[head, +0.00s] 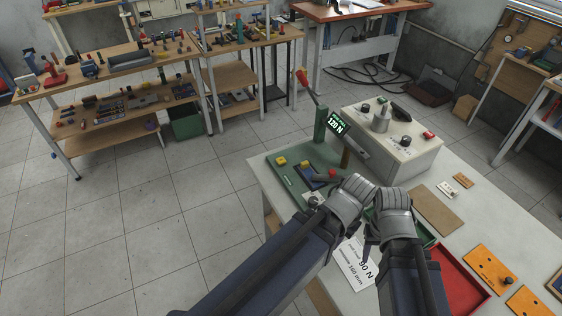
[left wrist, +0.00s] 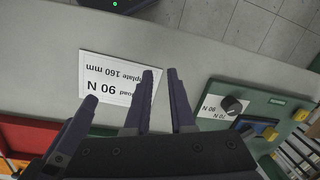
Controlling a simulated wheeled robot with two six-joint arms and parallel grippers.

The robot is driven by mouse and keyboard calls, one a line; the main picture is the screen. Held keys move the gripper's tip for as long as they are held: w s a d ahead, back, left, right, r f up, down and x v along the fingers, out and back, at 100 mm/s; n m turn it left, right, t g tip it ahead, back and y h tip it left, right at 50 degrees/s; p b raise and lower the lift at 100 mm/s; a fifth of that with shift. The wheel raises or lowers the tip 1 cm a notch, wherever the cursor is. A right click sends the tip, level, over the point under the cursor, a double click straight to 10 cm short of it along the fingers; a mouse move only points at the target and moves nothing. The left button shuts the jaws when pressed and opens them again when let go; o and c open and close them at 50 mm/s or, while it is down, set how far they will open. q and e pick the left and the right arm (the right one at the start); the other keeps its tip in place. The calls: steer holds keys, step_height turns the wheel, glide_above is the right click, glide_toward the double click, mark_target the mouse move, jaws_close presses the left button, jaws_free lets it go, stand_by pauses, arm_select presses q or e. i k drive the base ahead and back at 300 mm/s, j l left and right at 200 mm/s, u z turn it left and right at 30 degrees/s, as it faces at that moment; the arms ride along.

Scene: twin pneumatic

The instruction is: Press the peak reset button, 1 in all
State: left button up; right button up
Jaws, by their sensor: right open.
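A green fixture (head: 285,180) stands at the table's left corner, with a lever and a small display (head: 338,125) reading 120 N. It carries a yellow button-like part (head: 280,161) and a red one (head: 332,172); their labels are too small to read. In the left wrist view the yellow part (left wrist: 300,115) shows at the right beside a black knob (left wrist: 233,105). I cannot tell which part is the peak reset button. My right gripper (head: 370,242) is open, low over the table.
A white card (head: 355,265) marked 90 N lies under my arms. A red tray (head: 460,283) and orange plates (head: 490,265) lie at the right. Workbenches (head: 115,75) stand across open tiled floor.

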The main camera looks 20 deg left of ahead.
mark_target(280, 160)
steer(key=j, duration=1.8)
steer(key=z, duration=0.05)
